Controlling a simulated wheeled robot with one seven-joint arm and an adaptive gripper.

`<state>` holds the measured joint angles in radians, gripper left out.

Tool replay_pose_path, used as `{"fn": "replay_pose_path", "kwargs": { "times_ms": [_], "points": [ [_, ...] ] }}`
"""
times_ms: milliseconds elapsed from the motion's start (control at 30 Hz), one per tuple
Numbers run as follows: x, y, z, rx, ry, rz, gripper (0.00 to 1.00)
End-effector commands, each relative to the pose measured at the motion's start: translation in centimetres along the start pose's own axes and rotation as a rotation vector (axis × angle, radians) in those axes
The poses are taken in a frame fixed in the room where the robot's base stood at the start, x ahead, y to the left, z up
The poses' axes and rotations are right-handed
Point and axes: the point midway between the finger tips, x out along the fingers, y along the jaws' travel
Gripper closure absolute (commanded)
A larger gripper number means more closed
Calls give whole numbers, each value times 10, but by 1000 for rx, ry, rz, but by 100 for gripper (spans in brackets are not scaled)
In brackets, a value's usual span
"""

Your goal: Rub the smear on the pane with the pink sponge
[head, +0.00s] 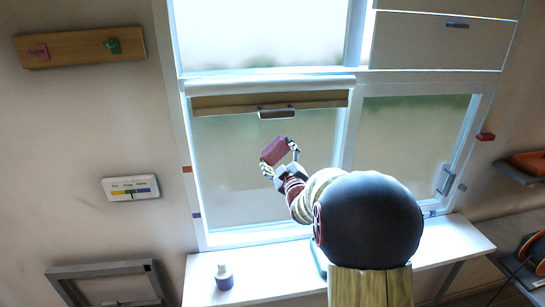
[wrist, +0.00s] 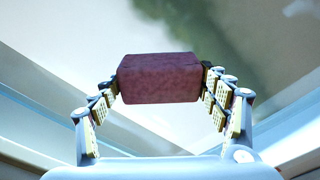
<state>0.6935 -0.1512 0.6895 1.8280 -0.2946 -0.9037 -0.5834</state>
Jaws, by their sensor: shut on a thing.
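The pink sponge (head: 274,151) is in my gripper (head: 280,158), in front of the left lower window pane (head: 225,150) in the head view. In the wrist view the sponge (wrist: 158,78) is a dark pink block between the two fingers of my gripper (wrist: 160,82), which are shut on its ends. The pane lies beyond the sponge, and I cannot tell whether the two touch. No smear stands out clearly on the pane; the dark green patch in the wrist view (wrist: 225,35) may be the view through the glass.
A white sill (head: 265,285) runs below the window, with a small bottle (head: 224,278) at its left. A shelf (head: 520,172) stands at the right.

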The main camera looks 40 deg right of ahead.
Motion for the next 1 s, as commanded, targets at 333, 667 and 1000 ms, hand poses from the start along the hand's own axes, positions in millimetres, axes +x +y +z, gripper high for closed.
{"fn": "replay_pose_path", "kwargs": {
  "times_ms": [333,667,1000],
  "points": [
    [-2,13,12,-1,1,1,50],
    [1,12,12,0,1,1,50],
    [1,-6,-4,0,4,0,50]
  ]
}}
